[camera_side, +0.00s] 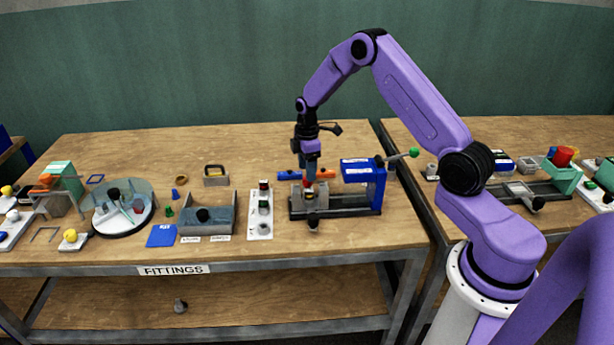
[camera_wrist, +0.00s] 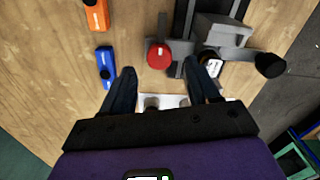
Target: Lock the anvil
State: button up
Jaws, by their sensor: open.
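The blue press (camera_side: 378,188) stands mid-table on a dark rail base (camera_side: 350,211), its green-knobbed lever (camera_side: 413,153) pointing right. A grey block (camera_wrist: 220,33), apparently the anvil, sits on the rails in the wrist view. A black knob (camera_wrist: 270,66) sticks out on its front side and shows in the side view (camera_side: 313,224). A red knob (camera_wrist: 158,55) stands at the other side of the rails. My gripper (camera_wrist: 163,78) is open and points down over the left end of the press. The red knob appears between and just beyond its fingertips; contact cannot be told.
An orange block (camera_wrist: 97,15) and a blue block (camera_wrist: 105,62) lie behind the press. A white board with several pieces (camera_side: 268,195) is just left of it. A grey tray (camera_side: 225,222) and a round turntable (camera_side: 124,232) stand farther left. A second table is at right.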

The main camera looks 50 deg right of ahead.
jog(key=shift+f, duration=1.75)
jog(key=c, duration=1)
jog(key=shift+c, duration=0.2)
